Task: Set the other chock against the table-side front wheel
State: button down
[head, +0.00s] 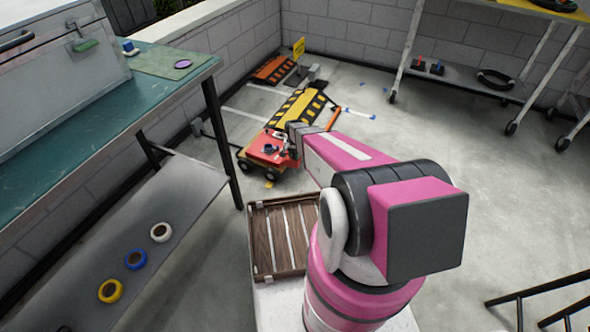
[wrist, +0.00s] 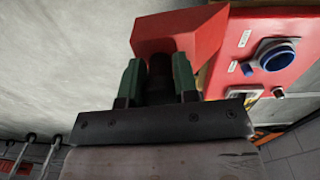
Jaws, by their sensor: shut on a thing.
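My gripper (wrist: 160,78) shows in the wrist view with its green fingers shut on the black grip of a red wedge-shaped chock (wrist: 192,35). The red top of the truck (wrist: 285,55), with a blue-rimmed round fitting, is close on the right of the chock; I cannot tell whether they touch. In the head view the small red and yellow truck (head: 262,147) stands on the floor past the green table (head: 185,72). Two dark wheels show on its near side, one towards the table (head: 243,166) and one nearer my arm (head: 271,170). My arm hides part of the truck.
A yellow and black striped ramp (head: 292,108) lies behind the truck, with an orange striped one (head: 273,69) farther back. A slatted wooden tray (head: 283,238) is in front of me. A lower shelf (head: 135,245) holds tape rolls.

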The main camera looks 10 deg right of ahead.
aim_at(287, 164)
jog(key=shift+m, duration=0.4)
jog(key=shift+s+f, duration=0.25)
jog(key=shift+f, duration=2.85)
jog(key=shift+s+f, duration=0.2)
jog(key=shift+f, duration=2.95)
jog(key=shift+s+f, duration=0.25)
jog(key=shift+f, duration=2.85)
jog(key=shift+w+a+f, duration=0.1)
jog(key=shift+w+a, duration=0.5)
jog(key=shift+a, duration=0.25)
jog(key=shift+w+a+f, duration=0.1)
jog(key=shift+w+a, duration=0.45)
jog(key=shift+a, duration=0.25)
jog(key=c, duration=0.8)
grip_release()
jog(key=shift+r, duration=0.1)
notch_tip(287, 164, up, 11)
jog(key=shift+w+a+f, duration=0.1)
jog(key=shift+a+f, duration=0.05)
